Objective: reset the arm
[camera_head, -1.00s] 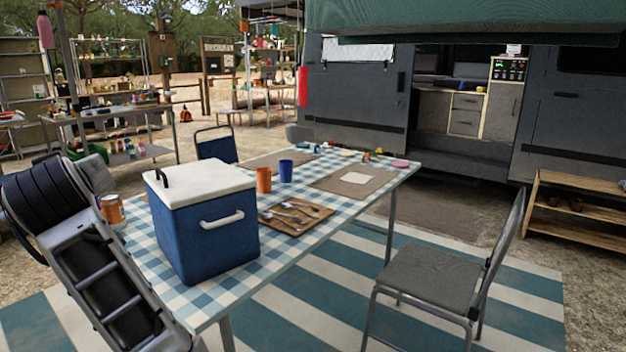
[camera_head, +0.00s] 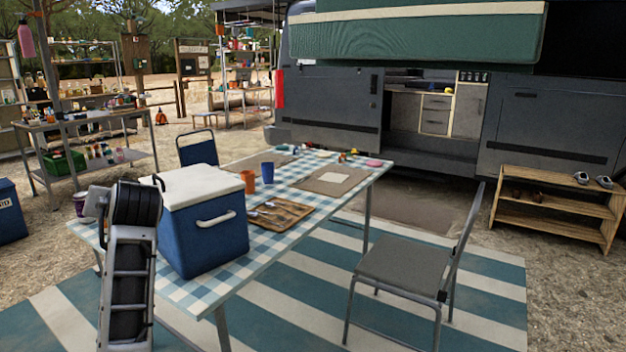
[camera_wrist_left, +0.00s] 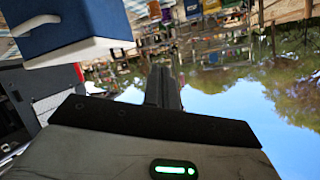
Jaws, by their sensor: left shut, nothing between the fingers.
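My left arm rises at the lower left of the head view, upright in front of the table's near left corner; its gripper cannot be made out there. In the left wrist view my left gripper (camera_wrist_left: 162,72) points away with its fingers together and empty, against sky and trees. That picture is upside down. A blue cooler box with a white lid (camera_head: 203,230) stands on the checked table (camera_head: 190,290), just right of my arm. It also shows in the left wrist view (camera_wrist_left: 75,20), to the left of the fingers and apart from them. My right gripper is not in view.
A wooden tray with cutlery (camera_head: 284,212), an orange cup (camera_head: 248,181) and a blue cup (camera_head: 267,173) are on the table. A folding chair (camera_head: 405,270) stands at its right. A van (camera_head: 340,105) and low wooden rack (camera_head: 550,205) are behind. Striped mat below is clear in front.

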